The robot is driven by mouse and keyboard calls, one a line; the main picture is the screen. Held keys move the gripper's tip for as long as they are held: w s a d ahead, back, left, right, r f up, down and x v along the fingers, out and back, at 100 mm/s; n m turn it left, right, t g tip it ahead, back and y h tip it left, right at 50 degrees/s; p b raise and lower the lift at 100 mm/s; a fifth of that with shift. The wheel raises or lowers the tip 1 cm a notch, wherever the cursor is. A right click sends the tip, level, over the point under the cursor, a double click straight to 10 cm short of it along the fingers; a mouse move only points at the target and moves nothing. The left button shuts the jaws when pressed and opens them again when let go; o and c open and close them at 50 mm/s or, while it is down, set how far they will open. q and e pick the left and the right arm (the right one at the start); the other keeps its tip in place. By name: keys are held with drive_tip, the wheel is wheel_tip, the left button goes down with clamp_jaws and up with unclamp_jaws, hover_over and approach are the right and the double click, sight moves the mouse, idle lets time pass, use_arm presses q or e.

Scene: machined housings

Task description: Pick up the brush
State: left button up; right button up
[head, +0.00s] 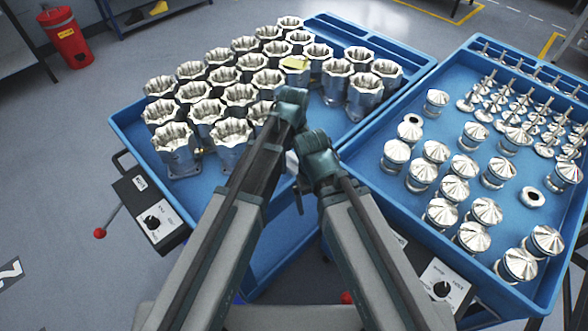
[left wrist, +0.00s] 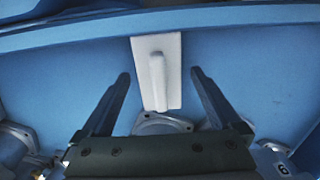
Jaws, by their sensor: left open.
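In the left wrist view, a flat white rectangular piece with a raised rounded bar, which looks like the brush (left wrist: 172,88), lies against the blue tray surface. My left gripper (left wrist: 159,73) is open, one finger on each side of the piece, with gaps on both sides. I cannot tell how far the fingers are above it. In the head view both my arms reach forward over the trays, and their links hide the area around the fingers. I cannot make out the right gripper's fingers.
A blue tray (head: 123,123) holds many machined housings (head: 232,136); a yellow item (head: 295,62) lies on one. A second blue tray (head: 533,218) on the right holds many shiny metal parts (head: 473,237). In the wrist view, a grey flange (left wrist: 160,124) is close below the brush.

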sight(294, 157)
use_arm(q)
drive_tip(key=shift+f, duration=0.6)
drive_tip(key=shift+r, duration=0.1)
use_arm(e)
drive_tip(key=shift+f, duration=0.5)
use_arm(q)
clamp_jaws()
drive_tip(key=shift+r, duration=0.15)
use_arm(e)
drive_tip(key=shift+r, duration=0.2)
use_arm(q)
wheel_tip(294, 157, up, 10)
drive_tip(key=p, duration=1)
use_arm(e)
wheel_tip(294, 157, up, 10)
drive_tip(key=shift+f, duration=0.15)
